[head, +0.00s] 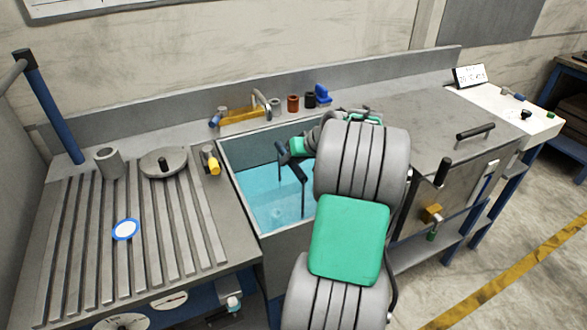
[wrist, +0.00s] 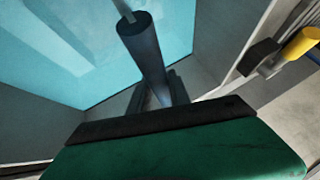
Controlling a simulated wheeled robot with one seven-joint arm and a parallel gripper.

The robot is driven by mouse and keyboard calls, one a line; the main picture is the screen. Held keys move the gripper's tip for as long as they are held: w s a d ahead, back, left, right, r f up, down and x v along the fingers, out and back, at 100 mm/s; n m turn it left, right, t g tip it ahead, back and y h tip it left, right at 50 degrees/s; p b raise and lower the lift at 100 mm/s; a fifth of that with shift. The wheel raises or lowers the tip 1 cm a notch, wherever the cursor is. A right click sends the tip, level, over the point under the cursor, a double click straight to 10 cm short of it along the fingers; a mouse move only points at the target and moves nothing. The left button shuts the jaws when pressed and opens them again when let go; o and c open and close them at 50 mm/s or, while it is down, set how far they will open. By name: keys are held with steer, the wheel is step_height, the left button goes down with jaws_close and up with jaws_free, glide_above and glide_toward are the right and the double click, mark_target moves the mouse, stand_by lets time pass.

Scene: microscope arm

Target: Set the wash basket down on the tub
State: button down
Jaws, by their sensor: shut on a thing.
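The tub (head: 262,228) is a grey sink set in the bench, with clear blue water in it; the water fills much of the wrist view (wrist: 60,50). My gripper (head: 291,163) is over the tub, reaching in from its right side. In the wrist view its dark fingers (wrist: 157,95) are shut on a dark blue-grey cylinder, which looks like the handle of the wash basket (wrist: 143,45). A thin rod runs from the cylinder's far end. The basket's body cannot be made out; my arm hides the tub's right part.
A ribbed drainboard (head: 150,265) lies left of the tub, with a round lid (head: 163,162), a grey cup (head: 108,161) and a yellow-ended tool (head: 211,162). A tap (head: 262,104) and small pots (head: 293,103) stand behind. A flat grey top (head: 420,125) lies right.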

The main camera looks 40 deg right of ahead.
steer(key=shift+f, duration=1.2)
steer(key=shift+f+b, duration=0.3)
steer(key=shift+f, duration=0.05)
steer(key=shift+w+f, duration=0.1)
steer(key=shift+f, duration=0.05)
steer(key=c, duration=1.2)
jaws_free()
steer(key=a+v, duration=0.1)
steer(key=v, duration=1.2)
steer(key=shift+w+d+p, duration=0.15)
steer(key=shift+d+p, duration=0.15)
steer(key=shift+d, duration=0.15)
